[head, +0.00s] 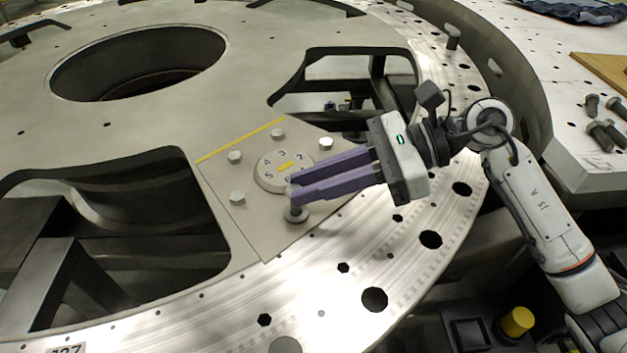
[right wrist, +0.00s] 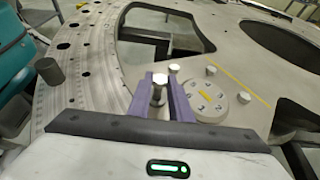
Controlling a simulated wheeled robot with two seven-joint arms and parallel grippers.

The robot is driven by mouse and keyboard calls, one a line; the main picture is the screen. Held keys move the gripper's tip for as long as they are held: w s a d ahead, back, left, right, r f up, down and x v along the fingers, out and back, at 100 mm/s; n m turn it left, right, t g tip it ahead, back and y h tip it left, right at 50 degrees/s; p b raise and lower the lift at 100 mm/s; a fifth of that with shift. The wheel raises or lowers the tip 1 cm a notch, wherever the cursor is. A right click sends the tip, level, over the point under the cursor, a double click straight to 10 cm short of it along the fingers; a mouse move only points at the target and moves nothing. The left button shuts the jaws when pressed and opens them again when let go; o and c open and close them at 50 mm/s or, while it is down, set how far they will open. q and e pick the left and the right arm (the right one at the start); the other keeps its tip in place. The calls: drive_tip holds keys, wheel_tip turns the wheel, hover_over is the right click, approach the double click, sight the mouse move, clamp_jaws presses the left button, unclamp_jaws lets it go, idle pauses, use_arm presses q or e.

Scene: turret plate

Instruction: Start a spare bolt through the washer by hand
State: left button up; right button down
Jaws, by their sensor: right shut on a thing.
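My right gripper (head: 291,194) has its long purple fingers shut on a grey bolt (head: 294,207). The bolt is upright at the near corner of a square plate (head: 260,235), over a round washer (head: 296,217). Whether its tip has entered the washer's hole is hidden. In the right wrist view, the bolt (right wrist: 158,92) shows between the fingertips. Several other bolts (head: 237,197) stand around a numbered disc (head: 270,183) on the plate. My left gripper is not in view.
Several loose bolts (head: 606,134) lie on the table (head: 555,110) at the right. A bolt (head: 453,36) stands on the ring's far right. The turret ring (head: 335,275) has holes along its rim, and large openings flank the plate.

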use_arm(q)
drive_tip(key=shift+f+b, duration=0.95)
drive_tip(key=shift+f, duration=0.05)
use_arm(e)
drive_tip(key=shift+f, duration=0.3)
idle(1.7)
drive_tip(key=shift+s+f, duration=0.1)
drive_tip(key=shift+s+m+t, duration=0.1)
drive_tip(key=shift+m+t, duration=0.3)
drive_tip(key=shift+t, duration=0.1)
drive_tip(key=shift+s+m+t+h+p, duration=0.15)
drive_tip(key=shift+m+t+p, duration=0.2)
drive_tip(key=shift+m+t, duration=0.3)
drive_tip(key=shift+s+m+t+h+p, duration=0.15)
drive_tip(key=shift+m+t+p, duration=0.2)
drive_tip(key=shift+m+t, duration=0.25)
drive_tip(key=shift+a+m+t+p, duration=0.1)
drive_tip(key=shift+m+t+p, duration=0.3)
drive_tip(key=shift+t, duration=0.15)
drive_tip(key=shift+s+m+t+h+p, duration=0.2)
drive_tip(key=shift+m+t+h+p, duration=0.2)
drive_tip(key=shift+m+t+p, duration=0.25)
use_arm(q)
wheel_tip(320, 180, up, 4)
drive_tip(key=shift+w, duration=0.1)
use_arm(e)
drive_tip(key=shift+a+f, duration=0.1)
